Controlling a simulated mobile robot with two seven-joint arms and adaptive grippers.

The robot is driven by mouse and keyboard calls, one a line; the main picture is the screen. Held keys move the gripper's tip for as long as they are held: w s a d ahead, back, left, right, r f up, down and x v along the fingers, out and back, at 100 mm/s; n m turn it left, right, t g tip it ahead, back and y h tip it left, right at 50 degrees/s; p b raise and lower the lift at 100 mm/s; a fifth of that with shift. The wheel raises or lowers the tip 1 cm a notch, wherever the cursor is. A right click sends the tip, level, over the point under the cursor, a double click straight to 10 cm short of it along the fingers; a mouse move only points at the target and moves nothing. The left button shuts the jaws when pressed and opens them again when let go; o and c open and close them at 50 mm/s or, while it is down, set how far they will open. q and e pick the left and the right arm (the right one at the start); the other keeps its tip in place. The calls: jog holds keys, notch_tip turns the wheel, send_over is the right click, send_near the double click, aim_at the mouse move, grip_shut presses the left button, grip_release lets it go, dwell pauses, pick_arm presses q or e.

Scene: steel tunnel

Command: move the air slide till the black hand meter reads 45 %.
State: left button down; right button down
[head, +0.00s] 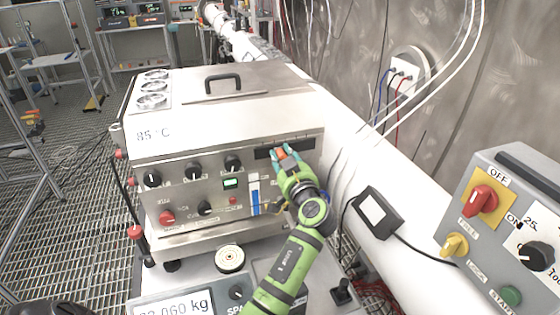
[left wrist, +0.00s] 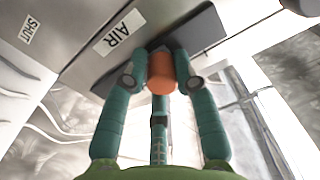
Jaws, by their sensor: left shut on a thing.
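The air slide's orange knob (head: 281,153) sits at the dark slot (head: 264,154) on the upper right front of the steel machine. My left gripper (head: 285,157) is shut on this knob. In the left wrist view the orange knob (left wrist: 161,73) is between my green fingers, under a label reading AIR (left wrist: 123,31). A label reading SHUT (left wrist: 30,30) is farther left there. A black-framed device with a pale face (head: 378,212) and a cable rests by the white pipe; it may be the black hand meter. I cannot make out its reading. My right gripper is not in view.
The machine's front (head: 185,219) carries several black knobs, a red knob and a small green display (head: 231,183). A grey switch box (head: 490,225) stands at the right. A scale display (head: 172,307) is at the bottom. The white pipe runs close on the machine's right.

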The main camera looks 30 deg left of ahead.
aim_at(282, 153)
pick_arm(q)
jog(key=shift+r, duration=0.2)
jog(key=c, duration=1)
grip_release()
jog(key=shift+a+f, duration=0.1)
jog(key=shift+c, duration=0.2)
notch_tip(282, 153, up, 10)
